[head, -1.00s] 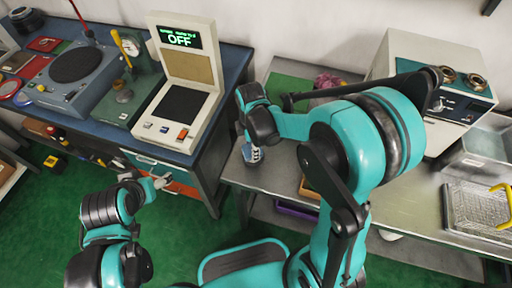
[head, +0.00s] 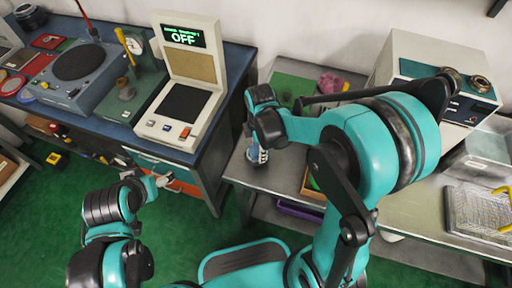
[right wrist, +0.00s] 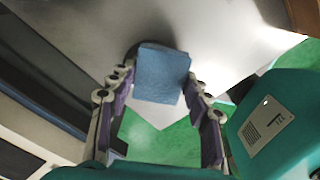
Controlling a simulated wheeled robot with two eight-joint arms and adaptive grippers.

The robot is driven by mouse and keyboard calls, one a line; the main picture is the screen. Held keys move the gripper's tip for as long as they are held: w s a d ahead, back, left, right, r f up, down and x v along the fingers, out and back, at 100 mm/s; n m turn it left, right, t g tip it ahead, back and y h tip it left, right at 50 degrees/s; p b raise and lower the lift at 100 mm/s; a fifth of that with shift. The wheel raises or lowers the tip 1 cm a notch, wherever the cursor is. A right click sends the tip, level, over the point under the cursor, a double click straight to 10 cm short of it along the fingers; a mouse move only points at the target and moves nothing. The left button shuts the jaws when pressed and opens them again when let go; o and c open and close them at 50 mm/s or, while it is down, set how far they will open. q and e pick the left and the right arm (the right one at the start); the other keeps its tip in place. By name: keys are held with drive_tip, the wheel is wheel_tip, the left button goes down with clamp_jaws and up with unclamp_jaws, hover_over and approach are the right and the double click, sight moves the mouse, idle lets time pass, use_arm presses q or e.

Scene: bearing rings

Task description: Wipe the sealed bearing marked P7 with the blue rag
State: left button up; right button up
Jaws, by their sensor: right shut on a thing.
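My right gripper (head: 257,156) is low over the left end of the steel table in the head view. In the right wrist view its fingers (right wrist: 160,92) are shut on the blue rag (right wrist: 163,74), a folded blue block. A dark rounded thing shows partly behind the rag; I cannot tell what it is. My left gripper (head: 160,182) is in front of the blue bench, apart from things; its jaw state is unclear. Metal rings (head: 480,84) lie on top of the white box-shaped machine. No P7 mark can be read, so I cannot tell which bearing bears it.
The steel table (head: 410,215) has a wire basket (head: 480,212) at its right. A wooden tray (head: 311,188) is partly behind my right arm. The blue bench carries a tester (head: 180,105) reading OFF and a turntable device (head: 75,75). A pink cloth (head: 330,82) lies at the back.

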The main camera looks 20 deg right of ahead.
drive_tip(key=shift+w+a, duration=0.1)
drive_tip(key=shift+w+a, duration=0.85)
drive_tip(key=shift+w, duration=0.1)
drive_tip(key=shift+s+d+r, duration=0.1)
drive_tip(key=shift+s+d, duration=0.3)
drive_tip(key=shift+d, duration=0.2)
drive_tip(key=shift+s+d, duration=0.4)
drive_tip(key=shift+d, duration=0.15)
drive_tip(key=shift+a, duration=0.15)
drive_tip(key=shift+w+a, duration=0.3)
drive_tip(key=shift+a, duration=0.35)
drive_tip(key=shift+w+a, duration=0.3)
drive_tip(key=shift+a, duration=0.3)
drive_tip(key=shift+s+d, duration=0.1)
